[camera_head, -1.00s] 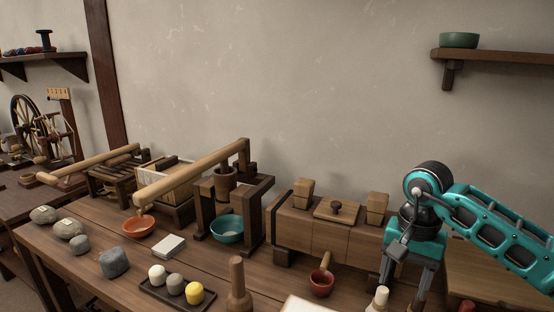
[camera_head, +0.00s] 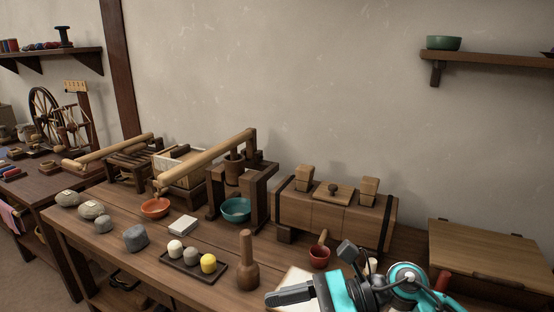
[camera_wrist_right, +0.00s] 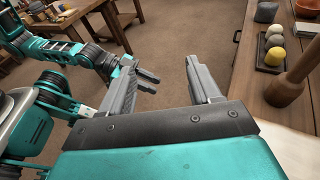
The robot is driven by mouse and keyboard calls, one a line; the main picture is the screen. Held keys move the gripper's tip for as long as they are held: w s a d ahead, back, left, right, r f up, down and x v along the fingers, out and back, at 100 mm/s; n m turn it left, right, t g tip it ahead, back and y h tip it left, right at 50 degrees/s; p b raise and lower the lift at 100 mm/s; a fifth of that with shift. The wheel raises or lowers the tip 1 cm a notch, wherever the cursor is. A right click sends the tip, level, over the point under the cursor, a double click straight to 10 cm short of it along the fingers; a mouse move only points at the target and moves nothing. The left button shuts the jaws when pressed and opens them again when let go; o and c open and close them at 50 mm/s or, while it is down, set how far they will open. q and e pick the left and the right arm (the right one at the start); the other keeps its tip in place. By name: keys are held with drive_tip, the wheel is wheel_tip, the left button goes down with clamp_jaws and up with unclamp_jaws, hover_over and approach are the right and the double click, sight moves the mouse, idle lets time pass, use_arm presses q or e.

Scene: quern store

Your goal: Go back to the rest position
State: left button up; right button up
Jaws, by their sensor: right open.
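My right gripper (camera_wrist_right: 163,62) is open in the right wrist view, with nothing between its two grey fingers. In the head view it is at the bottom, right of centre, by the bench's front edge. A teal arm of mine at the left of the wrist view ends in a small gripper (camera_wrist_right: 146,80). This left gripper is too small and partly covered to tell its jaws. No left arm shows in the head view.
The wooden bench (camera_head: 130,238) holds stones, an orange bowl (camera_head: 155,208), a teal bowl (camera_head: 236,210), a tray with balls (camera_head: 213,277), a wooden pestle (camera_head: 248,262) and a red cup (camera_head: 319,256). A wooden chest (camera_head: 490,252) stands right. Floor (camera_wrist_right: 190,25) is open beside the bench.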

wheel_tip(320, 180, up, 4)
drive_tip(key=w+d+m+t+y+p, duration=0.25)
drive_tip(key=m+t, duration=0.95)
drive_tip(key=m, duration=0.8)
drive_tip(key=d+f+m+t+h, duration=0.5)
drive_tip(key=m+t+h, duration=0.15)
drive_tip(key=m, duration=0.75)
use_arm(q)
drive_tip(key=shift+s+a+r+y+p, duration=0.4)
drive_tip(key=shift+s+a+r+p, duration=0.45)
drive_tip(key=shift+a+r+p, duration=0.25)
use_arm(e)
drive_tip(key=s+d+f+m+g+h, duration=0.3)
drive_tip(key=s+f+m, duration=0.3)
drive_tip(key=f+m, duration=0.2)
drive_tip(key=s+d+f+m+g+h, duration=0.3)
drive_tip(key=s+d+f+m+h, duration=0.3)
drive_tip(key=f+m, duration=0.2)
drive_tip(key=shift+m, duration=1)
use_arm(q)
drive_tip(key=shift+d, duration=0.1)
use_arm(e)
drive_tip(key=shift+g, duration=0.25)
